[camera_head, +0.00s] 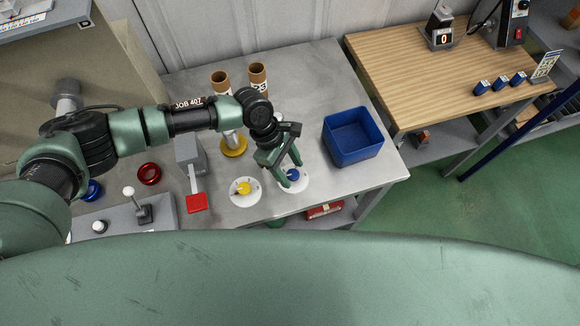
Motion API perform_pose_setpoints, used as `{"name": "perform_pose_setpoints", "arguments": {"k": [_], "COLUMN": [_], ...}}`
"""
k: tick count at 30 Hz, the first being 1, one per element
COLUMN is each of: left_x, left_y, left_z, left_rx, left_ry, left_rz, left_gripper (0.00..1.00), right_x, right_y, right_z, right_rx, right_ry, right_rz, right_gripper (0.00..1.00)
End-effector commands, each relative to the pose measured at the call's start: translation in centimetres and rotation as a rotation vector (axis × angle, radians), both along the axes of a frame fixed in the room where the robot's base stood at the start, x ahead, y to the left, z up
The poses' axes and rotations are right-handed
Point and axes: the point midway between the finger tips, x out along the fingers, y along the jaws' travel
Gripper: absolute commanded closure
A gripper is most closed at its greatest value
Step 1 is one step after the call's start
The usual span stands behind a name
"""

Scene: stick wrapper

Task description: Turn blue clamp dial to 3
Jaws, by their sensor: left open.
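The blue clamp dial (293,175) is a small blue knob on a round white plate (293,187) near the front edge of the grey table. My left gripper (292,175) is open, pointing down at the blue knob, with its fingers around or just above it; I cannot tell whether they touch it. The fingers hide part of the knob and plate, and the dial's setting is too small to read. A yellow dial (243,187) on a similar white plate sits just to the left. My right gripper is not in view.
A blue bin (352,137) stands to the right of the dials. A red-ended lever (196,202), a red ring (149,174) and a white-knobbed lever (130,192) lie to the left. Two brown tubes (221,83) (258,77) stand behind. A wooden table (440,85) is at right.

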Motion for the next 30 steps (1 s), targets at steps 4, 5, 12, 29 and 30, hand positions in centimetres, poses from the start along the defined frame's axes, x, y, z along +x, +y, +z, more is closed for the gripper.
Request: {"name": "perform_pose_setpoints", "arguments": {"k": [4,5,12,29,30], "left_x": [-0.02,-0.02,-0.01,0.09,0.09], "left_y": [-0.02,-0.01,-0.02,-0.33,-0.39], "left_z": [0.00,0.01,0.03,0.04,0.04], "left_rx": [0.000,0.000,-0.001,-0.004,-0.005], "left_ry": [0.000,0.000,0.001,0.004,0.004], "left_rz": [0.000,0.000,-0.001,-0.252,-0.289], "left_gripper": [0.57,0.65,1.00,1.00,1.00], "right_x": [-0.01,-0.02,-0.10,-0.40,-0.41], "right_y": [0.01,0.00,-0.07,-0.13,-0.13], "right_z": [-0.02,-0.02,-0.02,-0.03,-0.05], "right_rx": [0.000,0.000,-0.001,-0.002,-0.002], "right_ry": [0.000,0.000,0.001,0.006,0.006], "right_rz": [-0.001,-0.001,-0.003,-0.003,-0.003], "right_gripper": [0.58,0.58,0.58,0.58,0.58]}}
